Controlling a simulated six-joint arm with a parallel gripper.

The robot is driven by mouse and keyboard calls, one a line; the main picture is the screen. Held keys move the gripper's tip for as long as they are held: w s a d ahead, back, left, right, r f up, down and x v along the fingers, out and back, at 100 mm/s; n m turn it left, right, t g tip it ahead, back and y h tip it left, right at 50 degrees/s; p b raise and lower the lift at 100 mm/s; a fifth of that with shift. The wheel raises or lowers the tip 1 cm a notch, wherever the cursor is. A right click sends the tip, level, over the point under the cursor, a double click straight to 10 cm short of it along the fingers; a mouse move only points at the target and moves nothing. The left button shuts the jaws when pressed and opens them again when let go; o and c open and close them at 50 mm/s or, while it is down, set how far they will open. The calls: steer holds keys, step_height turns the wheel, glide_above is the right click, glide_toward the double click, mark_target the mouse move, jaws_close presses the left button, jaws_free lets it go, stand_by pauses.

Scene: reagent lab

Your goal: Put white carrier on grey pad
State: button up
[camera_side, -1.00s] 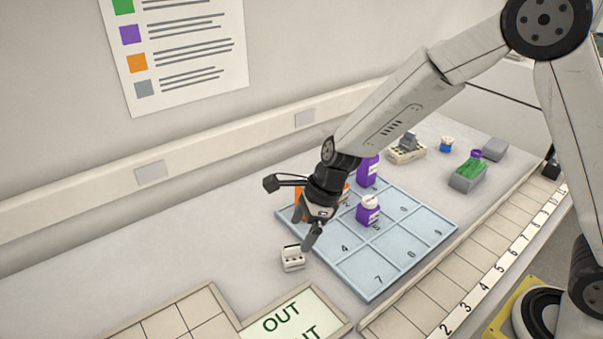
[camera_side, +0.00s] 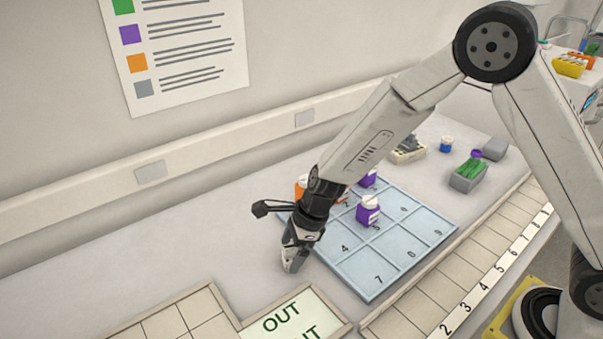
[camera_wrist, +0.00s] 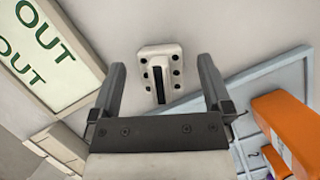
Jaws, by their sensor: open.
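The white carrier (camera_wrist: 148,62) is a small white block with dark holes along both sides and a dark middle slot. In the wrist view it lies between my two fingers, with a gap on each side. In the side view my gripper (camera_side: 290,263) is down over it at the left corner of the blue grid tray and hides most or all of it. My gripper is open, and its fingers also show in the wrist view (camera_wrist: 162,75). A flat grey block (camera_side: 495,148) sits at the far right of the bench; I cannot tell whether it is the grey pad.
The blue numbered tray (camera_side: 372,283) lies right of my gripper, holding purple bottles (camera_side: 368,214) and an orange bottle (camera_wrist: 290,125). The OUT panel (camera_side: 308,308) is in front. Further back are a grey holder with green contents (camera_side: 467,184) and a blue jar (camera_side: 446,146).

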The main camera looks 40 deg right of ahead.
steer(key=shift+x, duration=0.75)
jaws_close()
steer(key=shift+r, duration=0.1)
steer(key=shift+r, duration=0.75)
steer(key=s+d+r, duration=0.4)
steer(key=s+r, duration=0.7)
steer(key=s, duration=0.2)
steer(key=shift+d+r, duration=0.2)
